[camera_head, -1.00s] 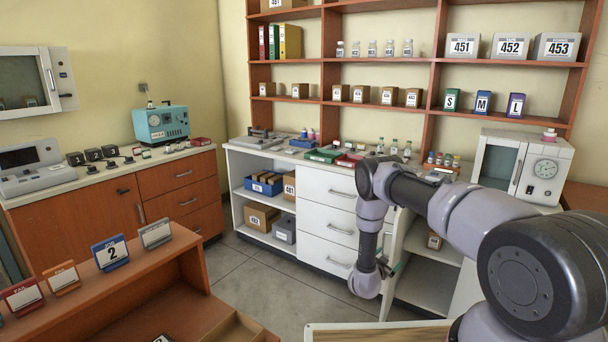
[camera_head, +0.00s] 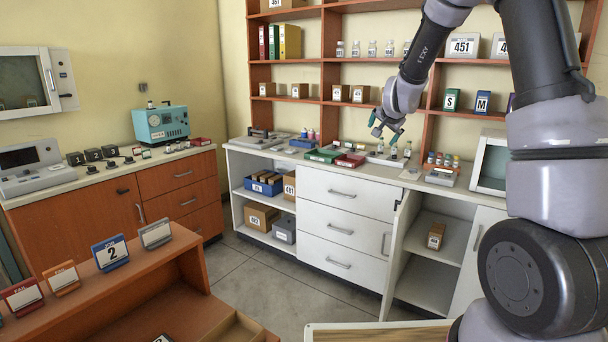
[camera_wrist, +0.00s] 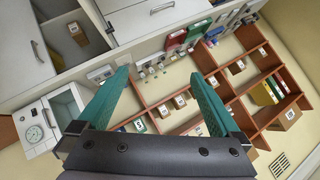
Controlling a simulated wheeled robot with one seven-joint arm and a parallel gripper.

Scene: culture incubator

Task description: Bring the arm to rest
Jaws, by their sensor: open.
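My gripper (camera_head: 386,132) is raised in front of the red-brown wall shelf, above the white counter in the head view. My arm reaches up from the lower right and bends down to it. In the wrist view my gripper (camera_wrist: 160,92) shows two teal fingers spread wide apart. Nothing is between the fingers; the shelf and counter lie beyond them. The gripper touches nothing that I can see.
The wall shelf (camera_head: 427,86) holds boxes, bottles and binders. Small bottles and trays stand on the white counter (camera_head: 330,166). A cabinet door (camera_head: 401,240) below stands open. The white incubator (camera_wrist: 37,127) shows in the wrist view. The floor (camera_head: 280,290) is clear.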

